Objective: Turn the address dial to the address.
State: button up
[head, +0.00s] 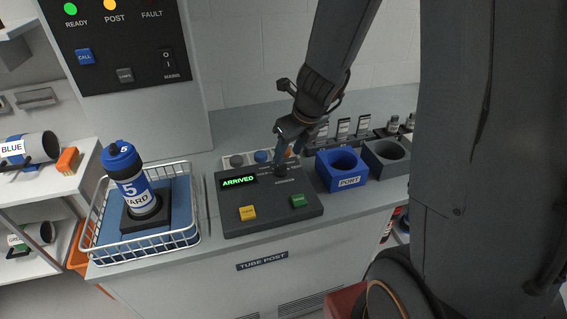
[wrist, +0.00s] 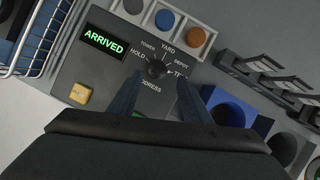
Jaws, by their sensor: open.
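The address dial (wrist: 157,68) is a small dark round knob on the dark grey control panel (head: 236,221). In the wrist view its printed positions include HOLD, TOWER, YARD and DEPOT, plus one partly hidden at the right starting "TE". I cannot tell for certain where its pointer stands. My gripper (wrist: 157,88) is open, its two fingers to either side of the knob and just below it in the picture. In the head view my gripper (head: 288,150) is over the dial and partly hides it. The green display (head: 238,182) reads ARRIVED.
A blue canister (head: 137,190) marked 5 YARD stands upright in a white wire basket (head: 140,248) at left. A yellow button (head: 248,213) and green button (head: 299,201) are on the panel. The blue port (head: 345,183) and a grey holder (head: 371,160) are right of it.

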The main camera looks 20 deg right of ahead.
aim_at(282, 166)
jog(key=b+x, duration=0.2)
jog(key=x, duration=0.4)
jog(key=shift+b, duration=0.4)
jog(key=shift+r, duration=0.1)
jog(key=c, duration=1)
jog(key=shift+c, duration=0.2)
